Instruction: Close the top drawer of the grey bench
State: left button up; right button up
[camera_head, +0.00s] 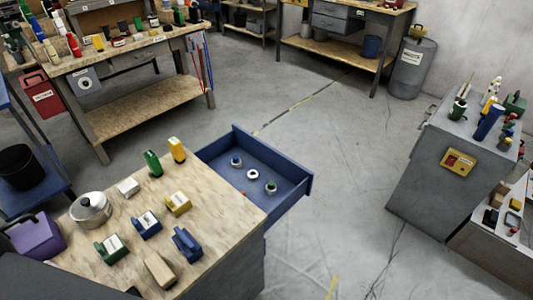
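The bench (225,222) in the near left has a light wooden top and a grey side. Its blue top drawer (287,205) is pulled far out toward the upper right, past the bench's edge. Several small items, such as a white ring (252,174) and a green-and-white piece (271,187), lie spread on the drawer's floor. The part of the drawer nearest the bench is hidden by the bench top. Neither of my grippers shows in the head view.
The bench top carries several items, including a silver pot (91,209), a purple case (36,236) and a yellow bottle (177,150). A grey cabinet (425,185) stands at the right. The concrete floor (345,190) between it and the drawer is clear.

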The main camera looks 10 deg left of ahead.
aim_at(260, 162)
jog(key=u, duration=0.8)
jog(key=i+l+u, duration=0.15)
jog(key=l+u, duration=0.2)
jog(key=u, duration=0.15)
jog(key=i+l+u, duration=0.1)
jog(key=l+u, duration=0.85)
jog(key=l, duration=0.35)
jog(key=l+u, duration=0.1)
jog(key=l, duration=0.35)
jog(key=k+l+u, duration=0.1)
jog(key=l, duration=0.9)
jog(key=k+l, duration=0.15)
jog(key=l, duration=0.95)
jog(key=k+u, duration=0.05)
